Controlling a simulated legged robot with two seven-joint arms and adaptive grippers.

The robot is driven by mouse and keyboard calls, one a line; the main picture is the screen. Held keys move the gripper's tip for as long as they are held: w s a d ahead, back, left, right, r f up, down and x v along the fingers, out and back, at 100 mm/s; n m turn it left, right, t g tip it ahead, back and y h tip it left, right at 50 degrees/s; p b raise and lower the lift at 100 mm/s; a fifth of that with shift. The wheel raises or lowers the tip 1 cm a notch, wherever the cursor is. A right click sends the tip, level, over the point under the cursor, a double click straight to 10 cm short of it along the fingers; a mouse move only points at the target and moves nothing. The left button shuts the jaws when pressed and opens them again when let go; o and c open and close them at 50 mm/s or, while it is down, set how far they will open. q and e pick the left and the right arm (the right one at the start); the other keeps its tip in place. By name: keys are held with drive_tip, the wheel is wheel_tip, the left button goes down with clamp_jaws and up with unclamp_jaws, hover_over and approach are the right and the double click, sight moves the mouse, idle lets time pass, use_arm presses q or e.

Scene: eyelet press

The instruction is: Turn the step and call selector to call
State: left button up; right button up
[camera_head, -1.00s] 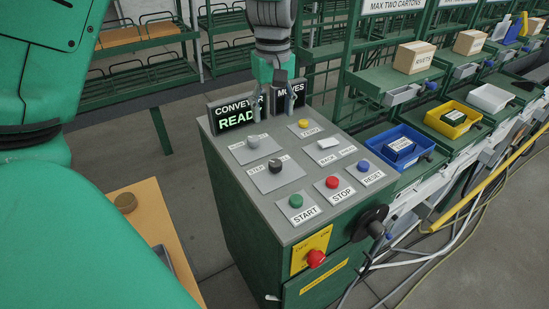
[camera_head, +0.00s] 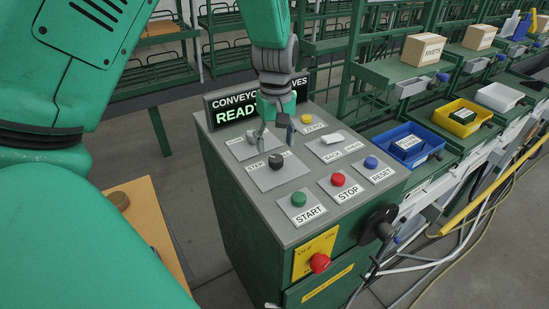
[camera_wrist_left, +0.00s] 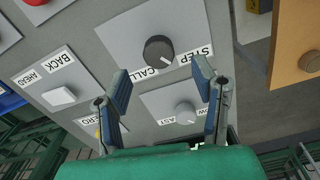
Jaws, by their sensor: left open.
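The step and call selector is a dark round knob (camera_head: 276,160) on a grey plate of the console, with STEP and CALL labels beside it. In the left wrist view the knob (camera_wrist_left: 158,49) shows a white mark on its lower right side, near the gap between the two labels. My left gripper (camera_head: 274,136) is open and empty, just above and behind the selector in the head view. In the left wrist view its two blue-padded fingers (camera_wrist_left: 163,88) stand apart, with the knob beyond their tips. No contact shows. My right gripper is not in view.
A grey speed knob (camera_wrist_left: 185,112) sits close to the selector. The console also has a white rocker (camera_head: 332,138), a yellow button (camera_head: 307,118), green START (camera_head: 298,199), red STOP (camera_head: 338,179) and blue RESET (camera_head: 371,162) buttons. The display (camera_head: 237,108) stands behind.

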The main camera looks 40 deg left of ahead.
sight(276, 157)
use_arm(q)
drive_tip(key=f, duration=0.2)
drive_tip(key=d+f, duration=0.1)
drive_tip(key=f, duration=0.1)
drive_tip(key=shift+d, duration=0.1)
drive_tip(key=shift+a+f, duration=0.25)
drive_tip(key=shift+f, duration=0.2)
drive_tip(key=shift+a+f, duration=0.25)
drive_tip(key=shift+a, duration=0.35)
drive_tip(key=shift+d, duration=0.15)
drive_tip(key=c, duration=1.1)
drive_tip(key=shift+w+d, duration=0.1)
drive_tip(key=shift+d, duration=0.15)
